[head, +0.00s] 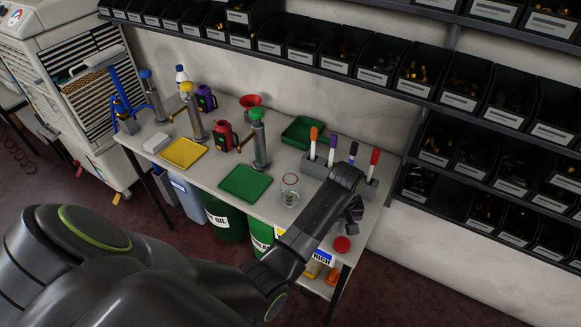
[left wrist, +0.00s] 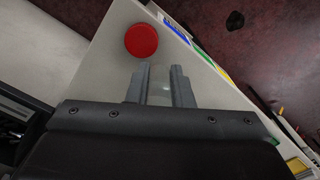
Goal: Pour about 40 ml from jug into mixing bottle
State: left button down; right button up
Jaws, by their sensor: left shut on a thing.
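My left gripper (head: 352,214) is over the right end of the table, its arm reaching across from the lower left. In the left wrist view, its two fingers (left wrist: 165,88) are shut on a pale, see-through thing (left wrist: 160,86). Most of that thing is hidden, and I cannot tell whether it is the jug. A clear vessel with red marks (head: 290,190) stands upright on the table, left of my gripper; I cannot tell if it is the mixing bottle. A round red disc (head: 342,244), like a lid, lies near the table's right end, also seen in the left wrist view (left wrist: 141,40).
A grey rack (head: 312,167) with several coloured markers stands behind my gripper. Green (head: 246,183) and yellow (head: 184,152) trays, pump dispensers and a red funnel (head: 250,101) stand further left. Shelves of black bins hang above. Bare tabletop lies around the clear vessel.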

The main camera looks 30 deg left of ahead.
aim_at(289, 194)
jog(key=k+j+z, duration=0.2)
jog(key=j, duration=0.2)
jog(key=j+z, duration=0.25)
jog(key=j, duration=0.2)
jog(key=k+j+z, duration=0.2)
jog(key=j, duration=0.2)
jog(key=k+j+z, duration=0.1)
jog(key=j+z, duration=0.15)
jog(key=k+j+z, duration=0.2)
jog(key=j, duration=0.25)
